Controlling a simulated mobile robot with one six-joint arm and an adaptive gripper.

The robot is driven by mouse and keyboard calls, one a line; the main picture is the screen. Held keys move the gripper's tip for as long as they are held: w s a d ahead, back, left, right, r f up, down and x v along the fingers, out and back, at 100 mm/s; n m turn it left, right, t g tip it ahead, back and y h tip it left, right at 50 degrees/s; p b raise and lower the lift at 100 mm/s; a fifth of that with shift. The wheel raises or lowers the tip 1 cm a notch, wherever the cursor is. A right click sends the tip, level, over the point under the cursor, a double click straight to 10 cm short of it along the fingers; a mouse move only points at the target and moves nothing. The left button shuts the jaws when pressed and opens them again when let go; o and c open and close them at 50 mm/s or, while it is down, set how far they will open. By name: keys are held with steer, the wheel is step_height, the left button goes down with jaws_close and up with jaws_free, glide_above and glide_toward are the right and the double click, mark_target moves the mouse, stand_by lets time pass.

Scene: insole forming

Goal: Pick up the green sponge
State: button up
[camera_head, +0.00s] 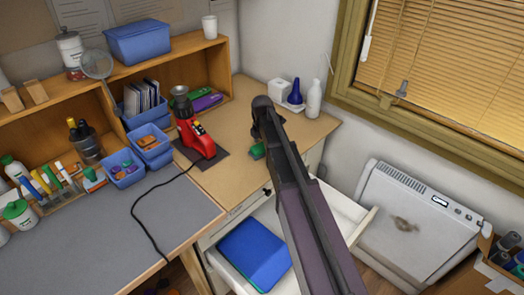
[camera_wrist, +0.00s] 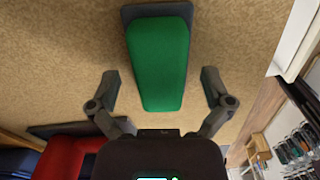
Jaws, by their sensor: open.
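The green sponge (camera_wrist: 159,60) lies on the tan worktop. In the wrist view it is long, with a dark grey part at its far end. In the head view only a small piece of the green sponge (camera_head: 257,151) shows beside my arm, which hides the rest. My gripper (camera_wrist: 159,75) is open, with one finger on each side of the sponge's near part. A gap shows between each finger and the sponge. I cannot tell how high the fingers are above the worktop.
A red tool (camera_head: 197,138) on a dark mat stands left of the sponge. White bottles (camera_head: 313,98) stand behind at the right. Below the worktop, an open drawer (camera_head: 345,208) holds a blue item (camera_head: 254,254). A white heater (camera_head: 415,228) stands right.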

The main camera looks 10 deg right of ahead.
mark_target(262, 145)
stand_by(0.3)
steer(key=c, duration=1.1)
steer(key=shift+c, duration=0.2)
steer(key=shift+r, duration=0.15)
step_height(262, 145, up, 4)
steer(key=p, duration=0.4)
steer(key=shift+f, duration=0.2)
steer(key=s+a+r+p, duration=0.1)
steer(key=s, duration=1.5)
steer(key=shift+a, duration=0.3)
steer(key=shift+r, duration=0.1)
steer(key=o, duration=0.4)
steer(key=c, duration=0.4)
